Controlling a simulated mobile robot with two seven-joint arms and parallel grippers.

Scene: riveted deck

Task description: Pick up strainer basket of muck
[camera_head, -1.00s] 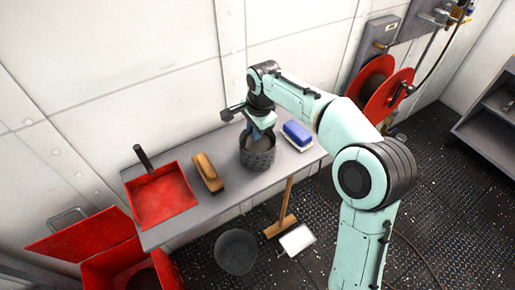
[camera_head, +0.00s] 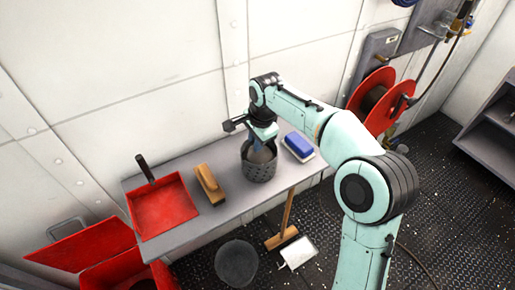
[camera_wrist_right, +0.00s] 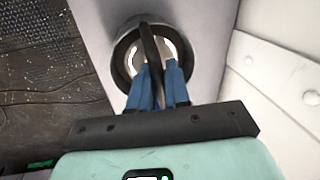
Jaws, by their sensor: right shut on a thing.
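The strainer basket (camera_head: 259,167) is a dark grey perforated cup, upright at the bench's middle; I see no clear gap under it. My right gripper (camera_head: 262,143) points down from above at its mouth. In the right wrist view, its blue fingers (camera_wrist_right: 156,80) are closed on the basket's dark bar-like handle (camera_wrist_right: 149,42), which crosses the round rim (camera_wrist_right: 119,56). The inside looks pale; the fingers and handle hide much of it, and I cannot make out muck. My left gripper is not in view.
The wall is close behind.

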